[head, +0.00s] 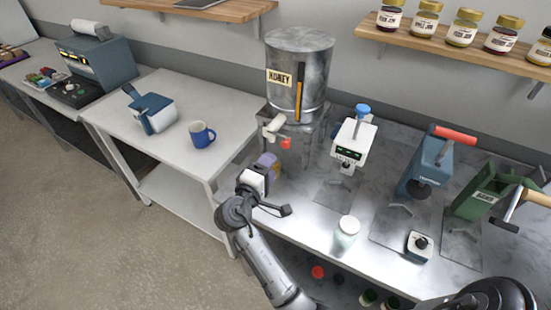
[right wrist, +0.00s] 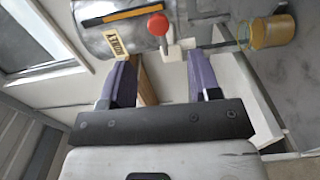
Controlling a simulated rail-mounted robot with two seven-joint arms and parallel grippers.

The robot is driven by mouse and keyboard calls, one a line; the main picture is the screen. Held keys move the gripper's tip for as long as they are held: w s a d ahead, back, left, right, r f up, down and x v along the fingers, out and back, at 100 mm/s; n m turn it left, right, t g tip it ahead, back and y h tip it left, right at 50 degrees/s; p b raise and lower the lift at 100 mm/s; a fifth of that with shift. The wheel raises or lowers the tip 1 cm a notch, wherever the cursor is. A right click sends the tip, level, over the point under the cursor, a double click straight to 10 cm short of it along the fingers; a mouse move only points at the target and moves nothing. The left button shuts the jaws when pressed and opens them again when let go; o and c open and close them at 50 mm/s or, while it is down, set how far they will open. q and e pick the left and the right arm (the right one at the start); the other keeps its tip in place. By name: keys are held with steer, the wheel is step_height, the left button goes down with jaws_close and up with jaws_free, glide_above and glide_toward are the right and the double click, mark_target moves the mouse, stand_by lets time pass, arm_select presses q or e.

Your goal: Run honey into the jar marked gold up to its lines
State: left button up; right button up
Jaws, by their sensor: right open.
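The honey tank (head: 300,70), a grey metal drum labelled HONEY, stands on the worktop in the head view; it also shows in the right wrist view (right wrist: 105,25). Its tap has a red knob (head: 286,143), seen close up in the right wrist view (right wrist: 157,24). A jar with an amber-gold body (right wrist: 270,32) stands below the tap; I cannot tell its lines or fill level. My right gripper (right wrist: 165,60) is open, its purple fingers facing the tap with nothing between them. In the head view the gripper partly hides the jar. My left gripper is not in view.
A pale jar (head: 346,236) stands near the worktop's front edge. A white device with a blue knob (head: 354,140), a blue press (head: 427,165) and a green press (head: 487,190) line the right. A blue mug (head: 202,135) sits on the left table. Filled jars (head: 463,28) stand on a wall shelf.

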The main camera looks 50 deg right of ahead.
steer(key=shift+s+a, duration=0.15)
steer(key=shift+a, duration=0.55)
